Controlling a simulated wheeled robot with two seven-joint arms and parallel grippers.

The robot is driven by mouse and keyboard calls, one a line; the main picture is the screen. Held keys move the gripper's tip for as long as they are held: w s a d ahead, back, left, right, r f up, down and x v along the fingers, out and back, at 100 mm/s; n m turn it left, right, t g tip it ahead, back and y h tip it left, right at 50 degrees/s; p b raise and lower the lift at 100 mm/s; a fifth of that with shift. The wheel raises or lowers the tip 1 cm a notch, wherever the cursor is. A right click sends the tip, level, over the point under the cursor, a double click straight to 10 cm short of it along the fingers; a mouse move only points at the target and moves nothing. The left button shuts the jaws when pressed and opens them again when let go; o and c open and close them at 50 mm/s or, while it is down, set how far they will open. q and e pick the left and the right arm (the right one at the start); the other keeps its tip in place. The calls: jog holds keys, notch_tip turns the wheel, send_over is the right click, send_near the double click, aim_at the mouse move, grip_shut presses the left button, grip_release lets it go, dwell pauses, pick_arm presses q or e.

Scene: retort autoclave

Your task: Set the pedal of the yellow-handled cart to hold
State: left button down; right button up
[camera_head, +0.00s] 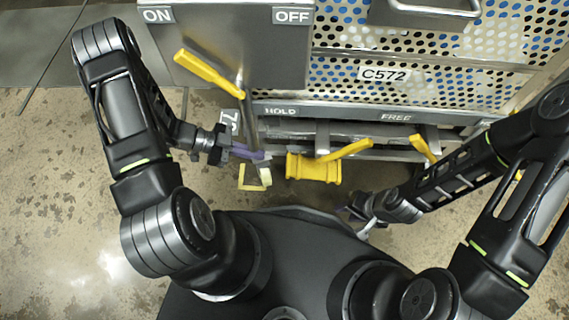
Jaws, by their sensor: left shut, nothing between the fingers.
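The cart's lower rail (350,112) carries the labels HOLD on its left and FREE on its right. Below it, a yellow spool-shaped part (313,168) sits nearer HOLD, with a slanted yellow bar (347,150) just above it. I cannot tell for sure which part is the pedal. My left gripper (262,156) is shut and empty, just left of the yellow spool, by the foot of an upright metal bar (250,118). Its tip overlaps the bar in view; contact is unclear. My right gripper (362,222) is low, right of the spool; its fingers are partly hidden.
A grey panel marked ON and OFF (228,40) stands at upper left, with a yellow lever (208,73) before it. The perforated basket marked C572 (440,78) is behind. Another yellow bar (422,148) is near my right arm. The floor (60,230) at left is clear.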

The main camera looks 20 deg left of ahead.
pick_arm(q)
jog(key=shift+d, duration=0.15)
